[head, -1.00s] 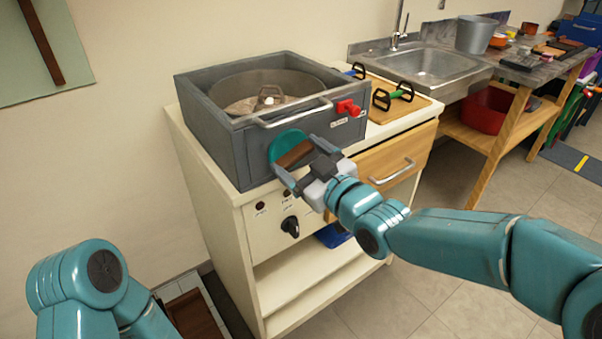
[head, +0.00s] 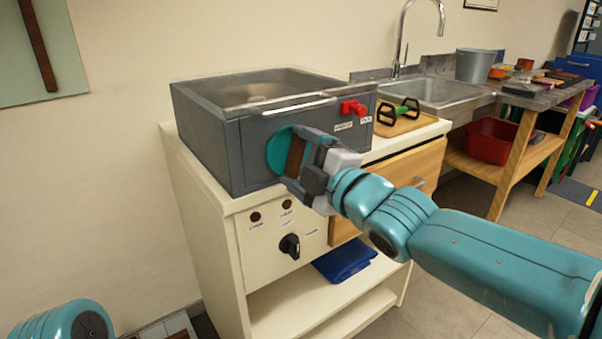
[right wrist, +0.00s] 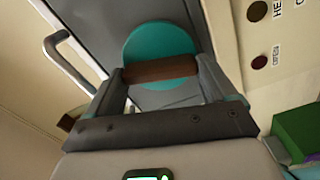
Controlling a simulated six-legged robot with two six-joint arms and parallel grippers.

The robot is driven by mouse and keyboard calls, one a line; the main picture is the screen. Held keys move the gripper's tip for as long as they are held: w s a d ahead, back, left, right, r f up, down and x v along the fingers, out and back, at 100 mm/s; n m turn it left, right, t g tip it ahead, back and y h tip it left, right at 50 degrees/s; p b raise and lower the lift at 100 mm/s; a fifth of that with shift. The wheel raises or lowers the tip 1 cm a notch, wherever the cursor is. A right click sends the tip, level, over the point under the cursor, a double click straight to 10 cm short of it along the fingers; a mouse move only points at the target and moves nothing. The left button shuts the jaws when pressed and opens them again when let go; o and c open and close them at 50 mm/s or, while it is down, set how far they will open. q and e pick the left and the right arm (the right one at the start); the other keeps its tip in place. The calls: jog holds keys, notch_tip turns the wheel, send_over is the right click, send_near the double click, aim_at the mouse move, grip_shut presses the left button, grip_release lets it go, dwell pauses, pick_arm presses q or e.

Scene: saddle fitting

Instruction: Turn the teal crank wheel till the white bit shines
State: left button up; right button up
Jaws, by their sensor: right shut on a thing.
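The teal crank wheel (head: 276,152) is on the front of a dark grey metal box (head: 207,143). A brown bar handle (head: 295,156) crosses the wheel and stands nearly upright in the head view. My right gripper (head: 302,163) is shut on this handle. In the right wrist view, the two fingers (right wrist: 160,74) hold the ends of the brown handle (right wrist: 160,70), with the teal wheel (right wrist: 158,40) behind it. I cannot make out a shining white bit. My left gripper is out of view; only part of my left arm shows at lower left.
The box stands on a cream cabinet (head: 203,237) with a black knob (head: 290,246) and two dark round lamps, one at left (head: 255,216). A metal bar (head: 292,104) and red part (head: 353,107) project above the wheel. A sink (head: 440,92) is at right.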

jog(key=n+b, duration=0.1)
jog(key=n, duration=0.2)
jog(key=shift+f+b, duration=0.2)
jog(key=shift+b, duration=0.1)
jog(key=shift+n+b, duration=0.3)
jog(key=shift+n, duration=0.7)
jog(key=o, duration=0.8)
jog(key=shift+o, duration=0.2)
jog(key=shift+r, duration=0.1)
